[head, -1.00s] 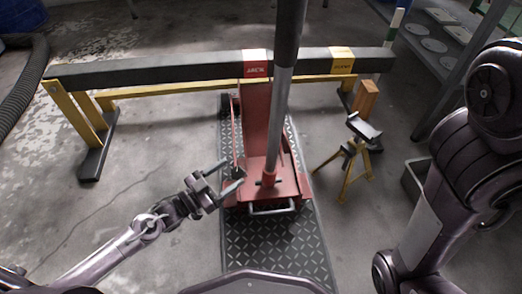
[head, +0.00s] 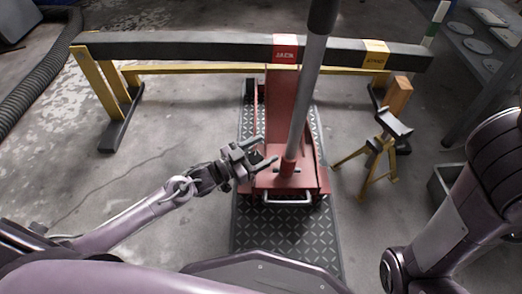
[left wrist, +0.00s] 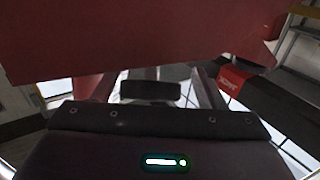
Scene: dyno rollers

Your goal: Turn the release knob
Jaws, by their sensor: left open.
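A red floor jack (head: 280,115) stands on a dark tread plate, its long grey handle (head: 303,95) rising from a red socket. My left gripper (head: 264,153) is open at the left side of the jack's front part, its fingers pointing right toward the handle base. I cannot tell whether the fingers touch the jack. The release knob cannot be made out for certain; the gripper may cover it. In the left wrist view, a red surface (left wrist: 140,40) of the jack fills the top, close to the gripper. My right arm shows at the right, but its gripper is out of view.
A dark beam (head: 180,50) on yellow legs spans behind the jack. A yellow stand (head: 378,155) is to the right. A ribbed hose (head: 40,80) lies far left. The concrete floor left of the jack is clear.

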